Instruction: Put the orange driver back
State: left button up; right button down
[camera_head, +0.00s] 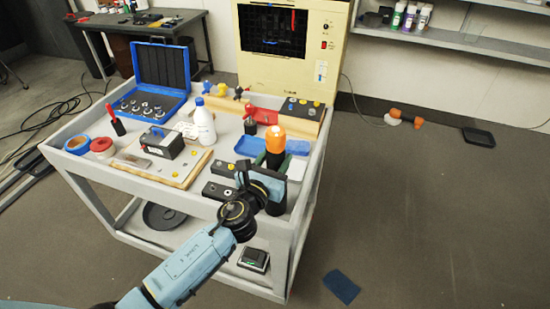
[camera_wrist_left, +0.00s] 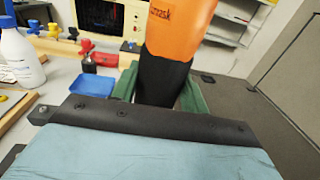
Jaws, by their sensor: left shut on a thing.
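The orange driver (camera_head: 275,138) stands upright over the front right part of the grey cart (camera_head: 308,190), its orange part up and its black part below. My left gripper (camera_head: 274,160) is shut on its black part. In the left wrist view the driver (camera_wrist_left: 178,30) rises between the green fingers (camera_wrist_left: 157,92), with its top cut off by the frame. Its lower end is hidden behind the gripper, so I cannot tell whether it touches the cart. My right gripper is not in view.
A white bottle (camera_head: 204,125), a black battery-like box (camera_head: 162,142) and a blue case (camera_head: 160,72) stand further left. A cream machine (camera_head: 325,50) is behind the cart. The floor to the right is mostly clear.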

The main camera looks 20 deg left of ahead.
pick_arm(q)
jog(key=shift+f+b, duration=0.3)
jog(key=shift+f, duration=0.05)
jog(key=shift+f, duration=0.1)
jog(key=shift+f+b, duration=0.45)
jog(key=o, duration=1.4)
jog(key=shift+o, duration=0.4)
jog(key=shift+f, duration=0.1)
jog(key=shift+s, duration=0.1)
jog(key=s+a, duration=0.1)
jog(key=s, duration=1.2)
jog(key=shift+a+b, duration=0.25)
jog(key=shift+b, duration=0.1)
